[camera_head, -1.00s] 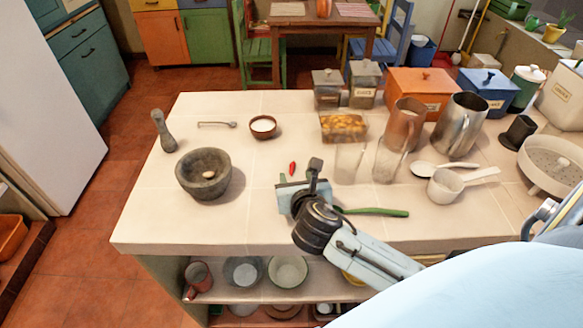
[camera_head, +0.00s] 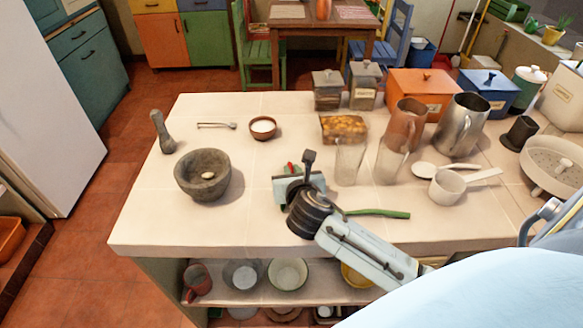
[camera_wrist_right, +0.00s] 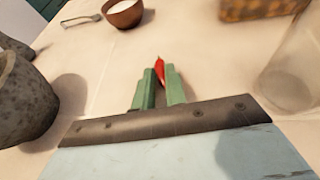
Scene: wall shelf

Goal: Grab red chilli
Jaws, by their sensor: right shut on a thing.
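The red chilli (camera_wrist_right: 160,70) shows in the right wrist view between the green fingertips of my right gripper (camera_wrist_right: 160,80), which is shut on it. The chilli's lower part is hidden between the fingers. In the head view only a small red bit of the chilli (camera_head: 291,166) shows at the tip of my right gripper (camera_head: 294,171), low over the counter. My left gripper is not in view.
A stone mortar (camera_head: 203,174) stands left of the gripper, with a pestle (camera_head: 162,131) behind it. A glass (camera_head: 349,162) stands close on the right. A green long thing (camera_head: 377,213) lies on the counter (camera_head: 180,235) right of the wrist. A small bowl (camera_head: 263,127) stands behind.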

